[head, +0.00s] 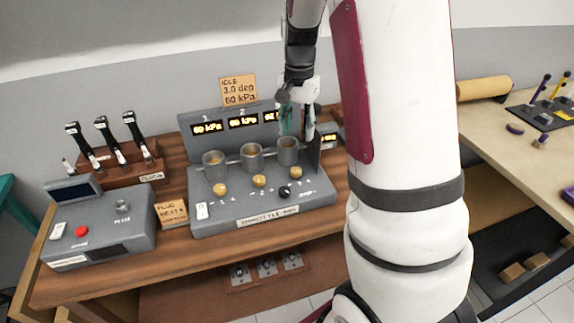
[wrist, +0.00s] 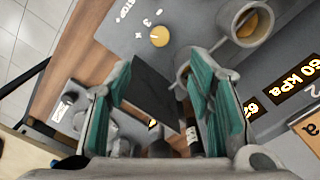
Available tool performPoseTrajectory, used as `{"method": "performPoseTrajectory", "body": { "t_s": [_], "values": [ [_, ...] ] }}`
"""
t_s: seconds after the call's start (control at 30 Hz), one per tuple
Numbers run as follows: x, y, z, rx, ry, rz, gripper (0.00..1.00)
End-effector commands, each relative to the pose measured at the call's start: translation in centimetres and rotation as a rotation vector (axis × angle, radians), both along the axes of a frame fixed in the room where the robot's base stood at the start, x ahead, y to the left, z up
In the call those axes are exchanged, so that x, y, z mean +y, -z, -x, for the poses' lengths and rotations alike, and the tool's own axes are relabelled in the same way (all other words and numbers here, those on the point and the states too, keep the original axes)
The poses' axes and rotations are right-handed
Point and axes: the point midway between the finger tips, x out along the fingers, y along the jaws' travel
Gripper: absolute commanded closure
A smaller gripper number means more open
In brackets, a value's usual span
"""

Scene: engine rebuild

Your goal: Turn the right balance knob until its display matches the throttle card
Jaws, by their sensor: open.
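The grey console carries three orange knobs and one black knob (head: 284,191). The rightmost orange knob (head: 296,173) looks to be the right balance knob; an orange knob also shows in the wrist view (wrist: 159,36), beyond my fingertips. The left and middle displays read 60 kPa. The right display (head: 271,116) starts with 6; my gripper hides the rest, and in the wrist view it (wrist: 252,112) is partly covered. My gripper (head: 298,130) is open above the console's back right, apart from the knobs.
Three grey cups (head: 252,158) stand between knobs and displays. A dark upright plate (head: 315,150) is at the console's right end, seen between my fingers in the wrist view. A lever rack (head: 118,160) and a red-button box (head: 100,230) are left.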

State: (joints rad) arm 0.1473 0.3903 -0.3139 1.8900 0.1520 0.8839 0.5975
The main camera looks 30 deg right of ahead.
Motion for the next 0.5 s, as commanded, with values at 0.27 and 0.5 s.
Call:
{"method": "performPoseTrajectory", "body": {
  "t_s": [0.27, 0.5],
  "values": [
    [0.0, 3.8, 0.2, 0.005, 0.001, -0.002, 0.52],
    [0.0, 8.6, 0.3, 0.006, -0.001, -0.002, 0.52]
  ]
}}
